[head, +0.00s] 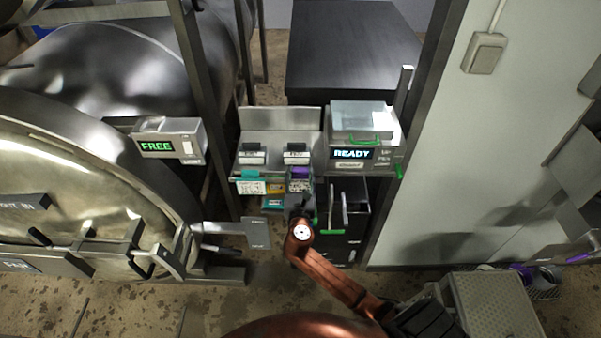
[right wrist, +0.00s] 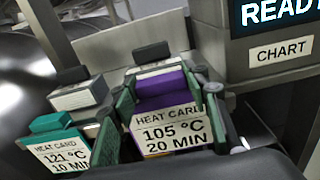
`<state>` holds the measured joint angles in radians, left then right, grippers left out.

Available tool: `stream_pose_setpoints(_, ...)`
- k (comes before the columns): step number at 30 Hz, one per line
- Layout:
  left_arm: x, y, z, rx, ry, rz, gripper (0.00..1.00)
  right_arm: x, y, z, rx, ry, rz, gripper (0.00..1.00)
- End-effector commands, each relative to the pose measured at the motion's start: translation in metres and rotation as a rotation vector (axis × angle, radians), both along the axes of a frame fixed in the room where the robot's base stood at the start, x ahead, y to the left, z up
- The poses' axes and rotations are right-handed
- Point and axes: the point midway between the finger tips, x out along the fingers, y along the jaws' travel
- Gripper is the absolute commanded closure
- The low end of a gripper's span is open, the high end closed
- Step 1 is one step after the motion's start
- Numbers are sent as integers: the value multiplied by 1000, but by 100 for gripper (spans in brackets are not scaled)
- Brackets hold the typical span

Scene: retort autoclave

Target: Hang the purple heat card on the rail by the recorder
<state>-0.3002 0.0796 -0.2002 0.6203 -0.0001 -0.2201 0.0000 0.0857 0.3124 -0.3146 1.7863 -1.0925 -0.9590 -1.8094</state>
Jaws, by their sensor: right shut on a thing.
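The purple heat card (right wrist: 163,118), labelled 105 °C 20 MIN, is between the green-padded fingers of my right gripper (right wrist: 167,125) in the right wrist view. The gripper is shut on it. In the head view the card (head: 299,174) shows at the front of a metal rack (head: 278,118), with my right gripper (head: 300,192) at it. I cannot tell whether the card still touches the rack. The recorder (head: 358,157), a grey box showing READY, stands just right of the rack. I cannot make out the rail for certain. My left gripper is not in view.
A teal heat card (right wrist: 62,150), labelled 121 °C 10 MIN, is close to the left of the gripper. An orange card (head: 276,188) and another teal card (head: 273,203) sit lower. A dark box (head: 344,215) with upright parts stands below the recorder. The round autoclave door (head: 75,190) is at left.

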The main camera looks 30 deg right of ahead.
Motion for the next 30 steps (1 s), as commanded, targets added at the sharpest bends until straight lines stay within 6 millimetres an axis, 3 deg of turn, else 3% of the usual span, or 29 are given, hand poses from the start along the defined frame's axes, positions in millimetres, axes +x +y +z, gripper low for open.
stream_pose_setpoints(30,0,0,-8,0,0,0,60,0,0,-17,0,0,0,80)
